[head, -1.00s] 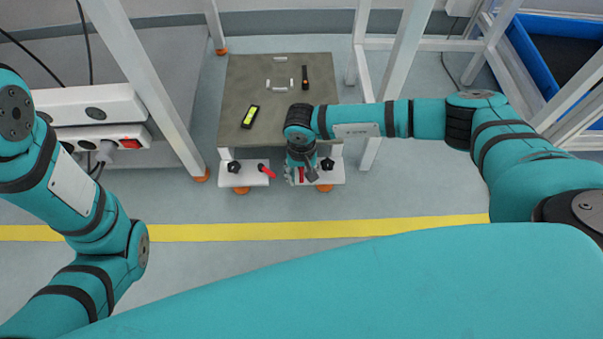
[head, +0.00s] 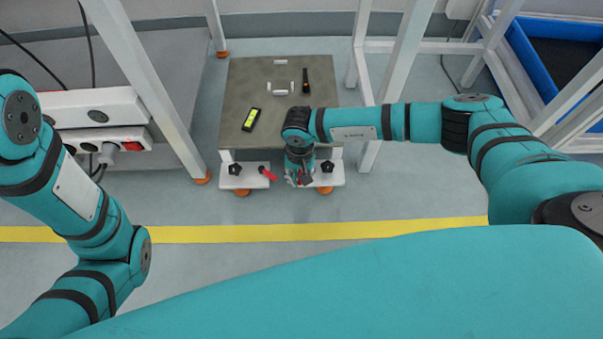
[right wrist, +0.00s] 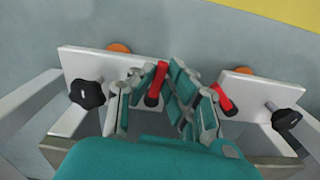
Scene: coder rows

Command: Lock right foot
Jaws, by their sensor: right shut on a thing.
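The right foot's white plate (head: 338,178) sits at the low table's front right corner, with a black knob (head: 327,166) and an orange pad (head: 325,191) below. In the right wrist view this plate (right wrist: 85,62) is on the left, with its knob (right wrist: 87,94) and red lever (right wrist: 156,82). My right gripper (head: 302,179) is at the plate's left part. In the wrist view its fingers (right wrist: 155,98) stand on both sides of the red lever and are shut on it. In the head view the gripper mostly hides the lever. My left gripper is out of view.
The left foot's plate (head: 230,182) has its own red lever (head: 267,174) and knob (head: 235,169), close beside my right gripper. The table top (head: 240,85) carries a yellow-black device (head: 251,119) and small parts. White frame posts stand on both sides. The front floor is open.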

